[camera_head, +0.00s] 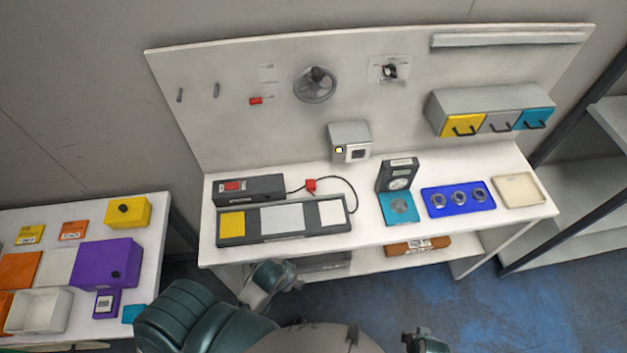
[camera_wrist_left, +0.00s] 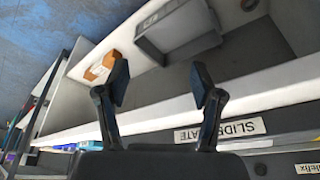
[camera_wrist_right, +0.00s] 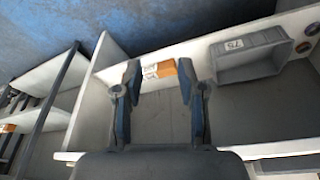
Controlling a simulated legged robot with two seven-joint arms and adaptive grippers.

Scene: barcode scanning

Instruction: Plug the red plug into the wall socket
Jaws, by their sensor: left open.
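The red plug (camera_head: 310,186) lies on the white workbench, on a black cord that runs to a dark box with a red switch (camera_head: 233,187). A grey socket box (camera_head: 349,140) with a dark square face and a small yellow light is on the back panel, right of and above the plug; I take it for the wall socket. My left gripper (camera_wrist_left: 160,78) is open and empty near the bench's front edge; its fingers hide part of a label. My right gripper (camera_wrist_right: 160,72) is open and empty, in front of the lower shelf. Neither wrist view shows plug or socket.
A tray with yellow, grey and white plates (camera_head: 281,238) lies in front of the plug. A gauge stand (camera_head: 397,175) and a blue tray with rings (camera_head: 436,205) stand to the right. Drawers (camera_head: 490,112) hang above. A side table with boxes (camera_head: 158,212) is at left.

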